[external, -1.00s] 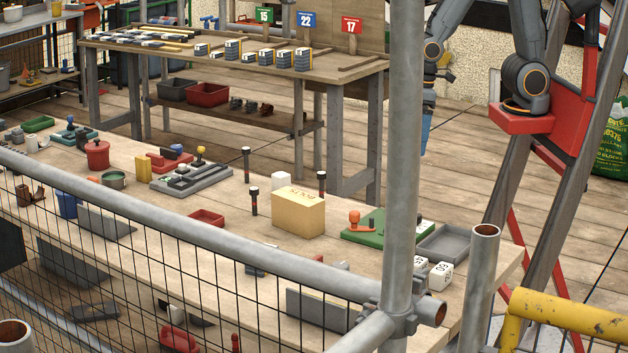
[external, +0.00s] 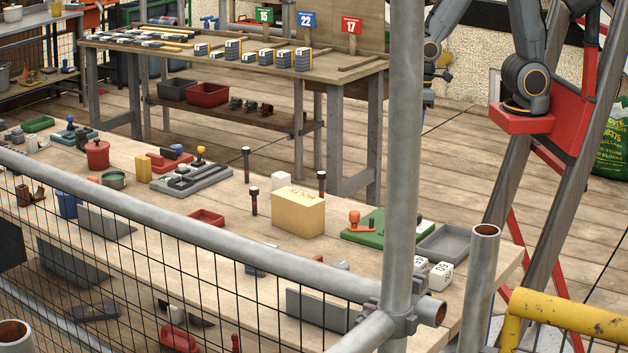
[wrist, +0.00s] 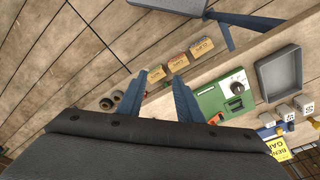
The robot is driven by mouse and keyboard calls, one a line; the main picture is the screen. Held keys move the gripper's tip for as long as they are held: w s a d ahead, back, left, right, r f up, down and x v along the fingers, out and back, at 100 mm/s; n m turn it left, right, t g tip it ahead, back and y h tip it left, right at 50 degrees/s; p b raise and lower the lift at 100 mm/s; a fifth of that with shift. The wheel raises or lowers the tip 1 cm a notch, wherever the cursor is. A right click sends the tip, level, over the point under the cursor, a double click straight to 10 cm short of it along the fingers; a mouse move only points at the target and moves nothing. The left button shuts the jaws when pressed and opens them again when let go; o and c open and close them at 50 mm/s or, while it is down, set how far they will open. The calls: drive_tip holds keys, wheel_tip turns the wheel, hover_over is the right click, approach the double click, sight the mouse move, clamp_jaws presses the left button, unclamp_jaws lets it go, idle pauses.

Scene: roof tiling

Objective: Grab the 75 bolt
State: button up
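No bolt carrying a readable 75 shows in either view. A tan box (external: 298,214) with lettering on top stands beside the right pin.
A green fixture (external: 385,226), a grey tray (external: 447,241) and white number blocks (external: 440,275) occupy the workbench's right end. Small tan boxes (wrist: 203,47) show in the wrist view. Scaffold poles (external: 401,150) and mesh block the near side.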

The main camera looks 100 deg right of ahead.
drive_tip(key=w+n, duration=0.8)
drive_tip(key=w, duration=0.4)
drive_tip(key=n+g, duration=0.1)
drive_tip(key=n, duration=0.9)
hover_over(321, 178)
drive_tip(key=d, duration=0.2)
drive_tip(key=f, duration=0.4)
drive_tip(key=shift+s+a+f, duration=0.1)
drive_tip(key=shift+s+a, duration=0.15)
drive_tip(key=shift+s, duration=0.1)
drive_tip(key=shift+w+f+n, duration=0.2)
drive_tip(key=shift+f+n, duration=0.1)
drive_tip(key=shift+f, duration=0.15)
drive_tip(key=shift+a+f+p, duration=0.15)
drive_tip(key=shift+f+p, duration=1.7)
drive_tip(key=shift+f, duration=1.7)
drive_tip(key=shift+c, duration=0.5)
clamp_jaws()
drive_tip(key=shift+r, duration=0.1)
